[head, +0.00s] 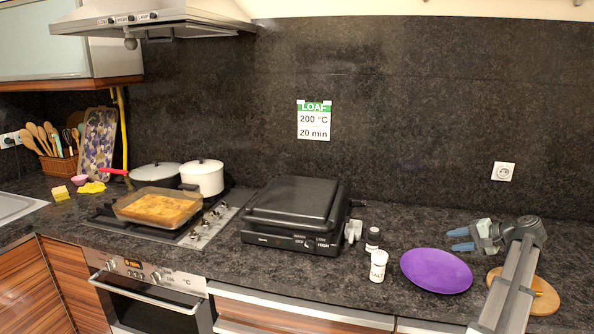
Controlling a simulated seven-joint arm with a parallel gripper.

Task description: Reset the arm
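My arm (515,275) reaches in from the lower right corner in the head view, above the right end of the dark counter. My gripper (456,240) is at its end, with two blue fingers pointing left. A gap shows between the fingers and nothing is held in it, so it is open and empty. In the picture it appears just above and right of the purple plate (436,270). I cannot tell its exact height over the counter. Part of a round wooden board (546,298) is hidden behind my arm.
A salt shaker (378,266) and a dark-labelled shaker (373,238) stand left of the plate, beside a black grill (295,212). A glass baking dish (158,207), a pan (155,172) and a white pot (203,177) are on the hob. Bare counter lies behind the plate.

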